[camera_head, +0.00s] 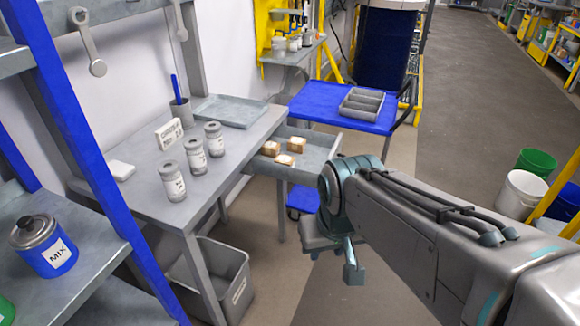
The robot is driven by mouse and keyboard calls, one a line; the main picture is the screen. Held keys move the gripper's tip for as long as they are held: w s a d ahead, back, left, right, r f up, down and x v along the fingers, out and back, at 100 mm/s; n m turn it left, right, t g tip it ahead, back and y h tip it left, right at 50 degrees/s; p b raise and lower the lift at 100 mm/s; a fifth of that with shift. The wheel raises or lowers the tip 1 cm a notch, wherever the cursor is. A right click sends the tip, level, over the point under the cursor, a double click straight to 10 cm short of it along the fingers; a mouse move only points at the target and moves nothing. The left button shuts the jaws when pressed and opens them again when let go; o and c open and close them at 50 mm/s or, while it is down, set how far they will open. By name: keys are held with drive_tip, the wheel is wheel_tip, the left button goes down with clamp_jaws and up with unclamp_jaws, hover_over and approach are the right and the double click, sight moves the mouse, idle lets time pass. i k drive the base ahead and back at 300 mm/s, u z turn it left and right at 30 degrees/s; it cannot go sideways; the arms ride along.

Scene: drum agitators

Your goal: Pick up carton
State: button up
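One carton (270,149) is at the left, one carton (297,144) at the back right, and one carton (284,160) nearer the front. My gripper (335,262) hangs below my wrist, in front of and to the right of the drawer, apart from the cartons. One finger shows clearly; the other is not clear, so its opening cannot be told. I see nothing held in it.
Three lidded jars (195,156), a pen cup (181,112) and a flat tray (229,111) stand on the workbench. A blue cart (310,106) with a grey divided tray (361,104) stands behind the drawer. A grey bin (232,270) sits below the bench. Open floor lies right of the cart.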

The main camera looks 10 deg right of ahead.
sight(295, 144)
drive_tip(key=u, duration=0.25)
drive_tip(key=k, duration=0.45)
drive_tip(key=z, duration=0.85)
drive_tip(key=i, duration=1.45)
drive_tip(key=u, duration=3.35)
